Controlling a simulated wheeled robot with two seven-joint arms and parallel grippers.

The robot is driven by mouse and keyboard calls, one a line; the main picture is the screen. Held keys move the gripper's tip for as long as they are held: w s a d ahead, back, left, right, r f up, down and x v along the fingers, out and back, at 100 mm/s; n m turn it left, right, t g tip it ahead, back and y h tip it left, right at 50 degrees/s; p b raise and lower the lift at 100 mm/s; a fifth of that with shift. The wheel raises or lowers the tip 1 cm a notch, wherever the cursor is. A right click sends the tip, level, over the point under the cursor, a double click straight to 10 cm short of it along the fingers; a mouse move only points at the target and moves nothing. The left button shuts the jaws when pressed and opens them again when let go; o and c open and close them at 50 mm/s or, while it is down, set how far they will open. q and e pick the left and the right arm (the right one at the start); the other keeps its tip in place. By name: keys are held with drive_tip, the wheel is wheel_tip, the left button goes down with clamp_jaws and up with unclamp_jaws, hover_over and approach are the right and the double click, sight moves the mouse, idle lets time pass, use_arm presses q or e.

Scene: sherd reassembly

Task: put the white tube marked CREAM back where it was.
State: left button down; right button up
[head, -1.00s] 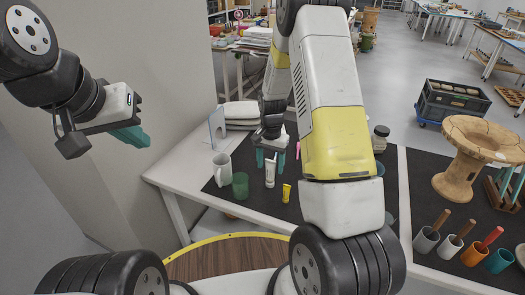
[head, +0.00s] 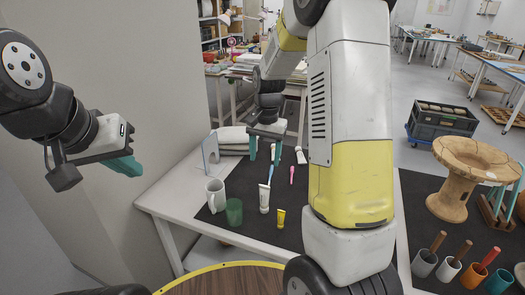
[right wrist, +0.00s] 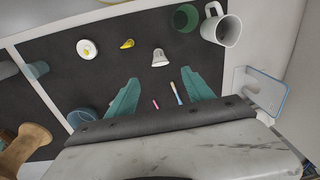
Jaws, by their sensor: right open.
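A white tube (head: 264,198) stands upright on the dark mat, right of the green cup; its lettering is too small to read. It also shows from above in the right wrist view (right wrist: 159,58). My right gripper (head: 265,152) is open and empty, beyond and above this tube, with its teal fingers apart. In the right wrist view its fingertips (right wrist: 164,90) lie to either side of a blue-and-white brush and a pink stick, clear of the tube. Another white tube-like thing (head: 300,155) lies farther back. My left gripper (head: 125,165) hangs at the left by the wall, away from the table.
The brush (head: 270,174) and pink stick (head: 292,175) are behind. An upright pale panel (head: 210,152) stands at the back left edge.

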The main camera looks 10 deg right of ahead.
drive_tip(key=s+r+n+t+y, duration=0.1)
drive_tip(key=s+r+n+t, duration=0.2)
drive_tip(key=s+r, duration=0.85)
drive_tip(key=s+a+r+n+t, duration=0.2)
drive_tip(key=s+r, duration=0.3)
drive_tip(key=s, duration=0.6)
drive_tip(key=shift+s+n+t+y, duration=0.2)
drive_tip(key=shift+n+t+y, duration=0.2)
drive_tip(key=shift+n, duration=0.5)
drive_tip(key=shift+r, duration=0.1)
